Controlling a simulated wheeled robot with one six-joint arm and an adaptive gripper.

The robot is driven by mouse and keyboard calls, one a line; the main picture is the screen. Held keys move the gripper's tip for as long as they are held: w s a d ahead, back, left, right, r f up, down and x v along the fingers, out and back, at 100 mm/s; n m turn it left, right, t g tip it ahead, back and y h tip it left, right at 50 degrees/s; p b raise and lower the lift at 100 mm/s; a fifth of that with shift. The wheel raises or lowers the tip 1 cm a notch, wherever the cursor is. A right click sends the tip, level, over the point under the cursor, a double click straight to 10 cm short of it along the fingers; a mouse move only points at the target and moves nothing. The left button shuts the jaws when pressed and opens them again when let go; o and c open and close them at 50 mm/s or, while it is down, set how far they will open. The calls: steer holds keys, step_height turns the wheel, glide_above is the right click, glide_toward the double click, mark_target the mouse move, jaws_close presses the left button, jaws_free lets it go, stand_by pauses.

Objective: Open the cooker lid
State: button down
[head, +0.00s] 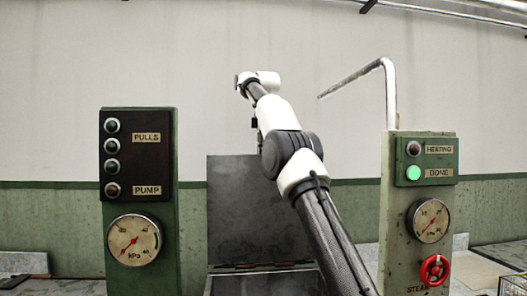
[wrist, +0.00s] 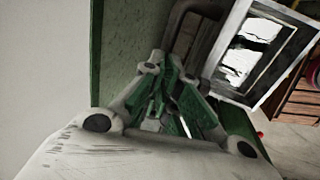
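The cooker lid (head: 258,208) is a dark grey metal panel. In the head view it stands upright at the back of the grey metal cooker (head: 262,267), so it looks open. My arm crosses in front of its right part and hides some of it and of the cooker's right side. My gripper (wrist: 172,78) shows in the wrist view, with its fingers converging. I see nothing clearly held, and I cannot tell whether the fingertips touch. In the head view the arm's end is above the lid, and the fingers are not clear there.
A green post with lamps and a gauge (head: 134,240) stands left of the cooker. Another green post with a lit green DONE lamp (head: 413,173), a gauge and a red valve wheel (head: 434,270) stands right. A bent pipe (head: 390,95) rises behind it.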

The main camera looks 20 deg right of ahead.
steer(key=shift+w+d+f+g, duration=0.1)
steer(key=shift+w+f+g, duration=0.05)
steer(key=shift+f, duration=0.5)
steer(key=shift+w+f+g, duration=0.15)
steer(key=shift+f, duration=0.45)
steer(key=c, duration=1.5)
jaws_free()
steer(key=shift+w+d+f, duration=0.15)
steer(key=shift+w+f, duration=0.15)
steer(key=shift+w, duration=0.05)
steer(key=shift+s+r, duration=0.1)
steer(key=shift+r, duration=0.2)
steer(key=shift+s, duration=0.1)
